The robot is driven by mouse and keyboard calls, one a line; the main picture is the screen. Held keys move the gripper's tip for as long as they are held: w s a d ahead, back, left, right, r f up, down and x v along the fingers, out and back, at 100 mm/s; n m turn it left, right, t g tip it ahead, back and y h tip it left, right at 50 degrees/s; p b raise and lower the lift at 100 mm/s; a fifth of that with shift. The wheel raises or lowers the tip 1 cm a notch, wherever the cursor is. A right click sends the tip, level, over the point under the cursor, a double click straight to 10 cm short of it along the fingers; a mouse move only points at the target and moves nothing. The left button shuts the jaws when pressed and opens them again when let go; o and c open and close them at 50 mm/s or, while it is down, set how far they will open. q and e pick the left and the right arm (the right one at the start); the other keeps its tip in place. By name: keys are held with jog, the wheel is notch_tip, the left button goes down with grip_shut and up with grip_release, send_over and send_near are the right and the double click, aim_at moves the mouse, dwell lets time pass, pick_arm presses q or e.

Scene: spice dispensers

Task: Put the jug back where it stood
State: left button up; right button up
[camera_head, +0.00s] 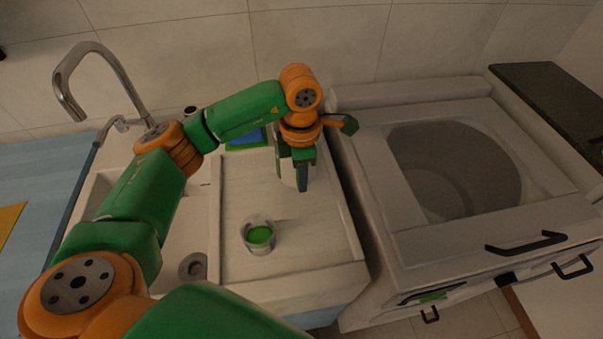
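My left gripper (302,182) points down over the back right part of the white drainboard beside the sink. A pale, rounded object (287,175), possibly the jug, stands behind and to the left of its fingers and is mostly hidden by them. I cannot tell whether the fingers are around it or only beside it, or whether they are open. A clear cup (259,236) with green contents stands on the drainboard, nearer to me and apart from the gripper. My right gripper is not in view.
The drainboard (315,240) is bare around the cup. The sink basin with its tap (70,85) lies to the left. A blue-and-green item (247,139) lies at the back. A white top-opening appliance (420,250) stands to the right, close to the drainboard.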

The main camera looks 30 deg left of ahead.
pick_arm(q)
jog(key=o, duration=0.4)
jog(key=shift+r, duration=0.45)
notch_tip(320, 180, up, 3)
jog(key=shift+r+b, duration=0.1)
jog(key=shift+b, duration=0.35)
notch_tip(320, 180, up, 8)
jog(key=shift+s+r+p, duration=0.1)
jog(key=shift+r+p, duration=0.05)
jog(key=shift+p, duration=0.45)
